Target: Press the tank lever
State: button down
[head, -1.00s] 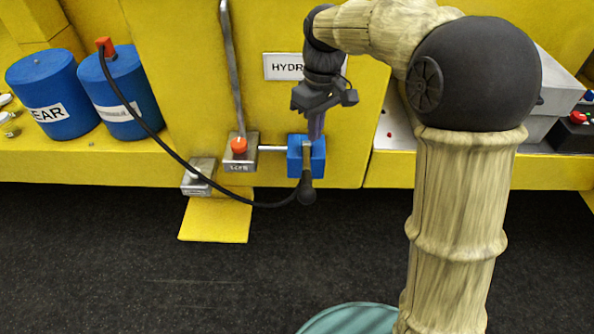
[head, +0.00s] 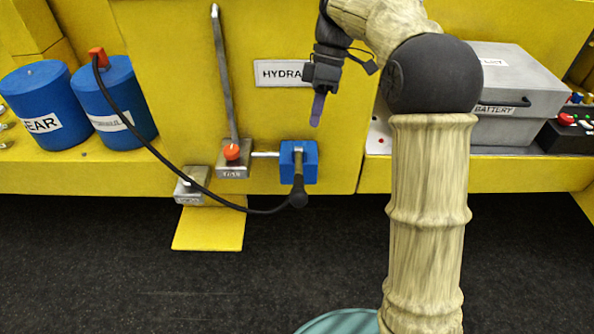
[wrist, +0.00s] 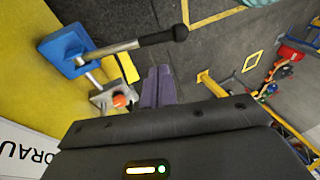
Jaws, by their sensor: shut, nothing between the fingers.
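A lever with a metal shaft and black grip (head: 298,183) sticks out from a blue block (head: 312,164) on the yellow wall, its grip end low and toward me. In the wrist view the lever (wrist: 140,42) runs sideways from the blue block (wrist: 62,50). Left of it, a tall grey lever (head: 224,80) rises from a small grey box (head: 233,173) with an orange knob (head: 232,152); the box label is too small to read surely. My gripper (head: 317,120) is shut and empty, pointing down, above the blue block and apart from it. Its purple fingers (wrist: 158,88) show together in the wrist view.
A black hose (head: 165,150) loops from a blue cylinder (head: 112,105) toward the lever's grip. A second blue cylinder (head: 38,92) stands at far left. A grey battery box (head: 505,85) is behind my arm. The dark floor (head: 110,285) is mostly clear.

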jog(key=p, duration=0.4)
send_near(300, 183)
jog(key=x, duration=0.5)
jog(key=shift+s+a+f, duration=0.25)
jog(key=shift+s+f, duration=0.05)
jog(key=shift+f, duration=0.55)
jog(key=shift+f, duration=0.1)
